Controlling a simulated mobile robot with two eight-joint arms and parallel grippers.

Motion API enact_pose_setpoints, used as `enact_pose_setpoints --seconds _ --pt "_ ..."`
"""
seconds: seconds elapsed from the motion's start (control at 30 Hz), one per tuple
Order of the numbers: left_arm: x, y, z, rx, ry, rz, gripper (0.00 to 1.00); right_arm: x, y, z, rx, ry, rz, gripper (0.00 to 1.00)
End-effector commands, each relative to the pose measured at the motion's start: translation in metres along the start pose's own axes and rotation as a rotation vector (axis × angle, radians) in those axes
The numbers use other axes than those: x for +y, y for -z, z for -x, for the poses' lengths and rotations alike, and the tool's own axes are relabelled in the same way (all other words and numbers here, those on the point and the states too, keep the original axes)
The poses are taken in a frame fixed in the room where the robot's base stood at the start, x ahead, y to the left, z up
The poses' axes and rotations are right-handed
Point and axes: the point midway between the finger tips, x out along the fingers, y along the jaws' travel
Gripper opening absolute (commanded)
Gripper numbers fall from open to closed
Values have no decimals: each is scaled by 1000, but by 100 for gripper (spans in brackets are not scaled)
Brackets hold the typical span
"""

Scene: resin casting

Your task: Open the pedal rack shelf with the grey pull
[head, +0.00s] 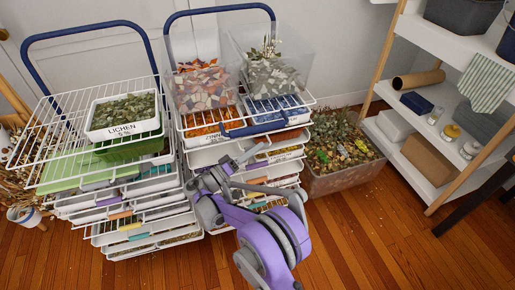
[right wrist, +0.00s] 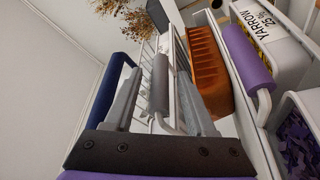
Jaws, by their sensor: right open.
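The right-hand rack (head: 190,150), a white wire unit with a blue handle and stacked shelves, stands at the centre of the head view. My right gripper (head: 238,168) is in front of its upper shelves. In the right wrist view its two grey fingers are open, and the grey pull (right wrist: 159,83), a short cylinder on a white wire bracket, shows between them. The fingers stand apart on either side of it; I cannot tell whether either touches it. A purple pull (right wrist: 247,55) is on a neighbouring shelf to the right. My left gripper is not in view.
A similar wire rack (head: 68,150) with a LICHEN tub (head: 123,117) on top stands to the left. Clear bins of petals (head: 200,88) and leaves (head: 270,78) top the right rack. A planter (head: 340,178) stands beside it. Wood floor (head: 375,240) is clear at lower right.

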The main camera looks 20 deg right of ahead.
Motion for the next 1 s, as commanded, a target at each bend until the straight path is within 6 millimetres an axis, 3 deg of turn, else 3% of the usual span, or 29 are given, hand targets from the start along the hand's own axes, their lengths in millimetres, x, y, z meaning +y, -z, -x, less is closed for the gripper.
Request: enact_pose_setpoints --seconds 0.13,0.43,0.77,1.0 --pt "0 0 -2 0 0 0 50 0 0 -12 0 0 1 56" --pt "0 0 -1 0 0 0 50 0 0 -14 0 1 0 56" --pt "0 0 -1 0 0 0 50 0 0 -14 0 1 0 0" --pt "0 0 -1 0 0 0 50 0 0 -14 0 1 0 0"
